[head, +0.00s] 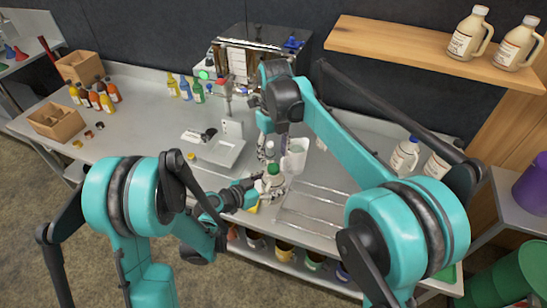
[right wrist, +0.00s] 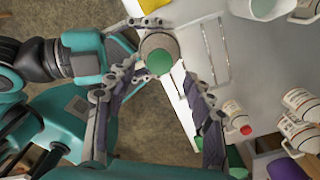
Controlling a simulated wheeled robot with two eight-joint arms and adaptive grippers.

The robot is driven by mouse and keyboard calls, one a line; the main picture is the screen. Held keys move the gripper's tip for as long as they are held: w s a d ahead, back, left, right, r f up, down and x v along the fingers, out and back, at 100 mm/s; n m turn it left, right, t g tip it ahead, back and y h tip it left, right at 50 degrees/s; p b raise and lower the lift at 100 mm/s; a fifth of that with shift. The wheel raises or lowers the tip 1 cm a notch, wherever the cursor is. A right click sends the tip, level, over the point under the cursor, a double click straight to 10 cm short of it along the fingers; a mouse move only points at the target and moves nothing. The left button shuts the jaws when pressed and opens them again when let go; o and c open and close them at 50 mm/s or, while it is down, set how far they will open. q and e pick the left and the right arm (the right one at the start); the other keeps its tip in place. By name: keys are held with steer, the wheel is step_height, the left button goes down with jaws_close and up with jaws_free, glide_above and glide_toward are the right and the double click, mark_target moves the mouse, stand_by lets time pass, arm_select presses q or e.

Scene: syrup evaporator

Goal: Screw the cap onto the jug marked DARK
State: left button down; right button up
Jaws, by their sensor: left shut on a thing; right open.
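My left gripper (head: 256,187) comes from the left and is shut on the jug's body. My right gripper (head: 269,150) is open, just above and behind the jug. In the wrist view its fingers (right wrist: 160,76) lie on either side of the cap, apart from it.
A white cup (head: 294,158) stands close behind the jug. Jugs stand at the right (head: 404,157) and on a wooden shelf (head: 400,45). Colored bottles (head: 101,98) and wooden boxes (head: 54,120) are at the left. The metal evaporator (head: 248,62) is at the back.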

steer(key=shift+c, duration=0.3)
steer(key=n, duration=0.5)
steer(key=shift+r, duration=0.15)
steer(key=n, duration=0.7)
steer(key=shift+r, duration=0.25)
steer(key=n, duration=0.5)
steer(key=shift+r, duration=0.15)
steer(key=n, duration=0.7)
steer(key=shift+r, duration=0.25)
steer(key=n, duration=0.4)
steer(key=shift+r+n, duration=0.15)
steer(key=shift+n, duration=0.15)
steer(key=n, duration=0.7)
steer(key=shift+r, duration=0.25)
steer(key=n, duration=0.7)
steer(key=shift+r, duration=0.2)
steer(key=n, duration=0.5)
steer(key=shift+r, duration=0.2)
